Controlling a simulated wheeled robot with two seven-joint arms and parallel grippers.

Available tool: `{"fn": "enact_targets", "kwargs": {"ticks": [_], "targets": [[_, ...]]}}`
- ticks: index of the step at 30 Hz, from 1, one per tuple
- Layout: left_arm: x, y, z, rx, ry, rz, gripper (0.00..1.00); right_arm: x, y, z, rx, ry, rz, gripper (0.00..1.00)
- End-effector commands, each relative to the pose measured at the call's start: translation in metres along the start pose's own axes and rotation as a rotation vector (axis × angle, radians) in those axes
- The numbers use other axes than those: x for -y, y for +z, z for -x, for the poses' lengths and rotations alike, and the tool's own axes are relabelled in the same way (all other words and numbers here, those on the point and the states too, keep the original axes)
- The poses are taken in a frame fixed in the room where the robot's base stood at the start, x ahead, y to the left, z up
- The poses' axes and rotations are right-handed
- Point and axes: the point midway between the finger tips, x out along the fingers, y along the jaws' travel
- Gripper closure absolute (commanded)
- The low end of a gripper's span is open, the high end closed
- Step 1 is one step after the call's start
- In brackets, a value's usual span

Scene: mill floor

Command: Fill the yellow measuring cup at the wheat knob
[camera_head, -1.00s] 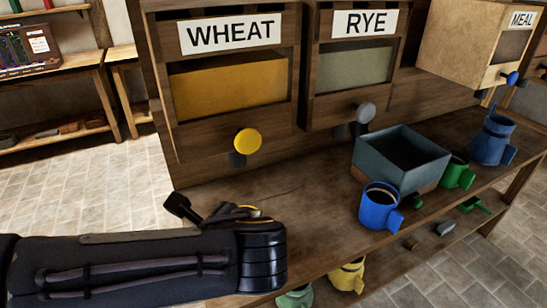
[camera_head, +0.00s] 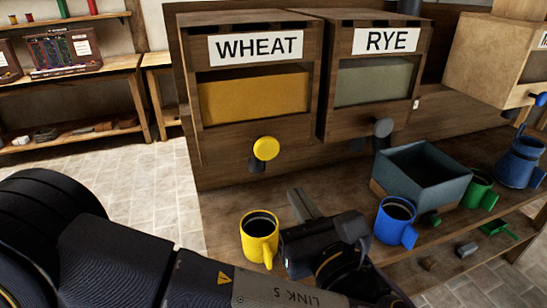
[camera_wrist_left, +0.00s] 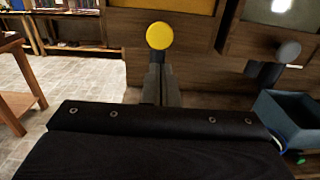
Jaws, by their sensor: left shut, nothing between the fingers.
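The yellow measuring cup (camera_head: 259,246) stands upright on the wooden counter in the head view, below the yellow wheat knob (camera_head: 265,149). Its inside looks dark, and I cannot tell whether it holds anything. The wheat bin (camera_head: 254,95) above has a window full of golden grain. My left gripper (camera_head: 303,205) is shut and empty, just right of the cup. In the left wrist view, its closed fingers (camera_wrist_left: 163,84) point toward the wheat knob (camera_wrist_left: 160,36); the cup does not show there. My right gripper is out of view.
The rye bin (camera_head: 374,82) and its grey knob (camera_head: 383,128) are to the right. A grey-blue open box (camera_head: 425,172), a blue cup (camera_head: 394,220), a green cup (camera_head: 480,186) and a blue jug (camera_head: 520,160) stand right of the gripper. A shelf (camera_head: 90,80) stands back left.

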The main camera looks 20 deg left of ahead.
Motion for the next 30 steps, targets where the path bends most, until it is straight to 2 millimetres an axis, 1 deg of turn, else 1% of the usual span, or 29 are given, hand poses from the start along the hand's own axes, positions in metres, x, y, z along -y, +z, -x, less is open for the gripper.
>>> {"fn": "enact_targets", "kwargs": {"ticks": [1, 9, 15, 18, 21, 30], "targets": [[-0.002, 0.001, -0.01, -0.002, 0.006, -0.001, 1.0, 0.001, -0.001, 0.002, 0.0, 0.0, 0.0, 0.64], [-0.002, 0.001, -0.069, -0.002, 0.006, -0.002, 1.0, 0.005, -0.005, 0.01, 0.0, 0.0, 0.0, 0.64], [-0.001, 0.001, -0.104, -0.002, 0.004, -0.001, 1.0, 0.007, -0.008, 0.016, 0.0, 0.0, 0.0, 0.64], [-0.001, 0.001, -0.115, -0.002, 0.002, -0.001, 1.0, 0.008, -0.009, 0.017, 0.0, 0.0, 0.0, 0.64], [-0.001, 0.0, -0.121, -0.002, 0.003, -0.002, 1.0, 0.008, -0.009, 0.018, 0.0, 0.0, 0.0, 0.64], [-0.001, -0.001, -0.124, -0.001, 0.001, -0.001, 1.0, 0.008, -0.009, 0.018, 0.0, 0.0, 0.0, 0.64]]}}
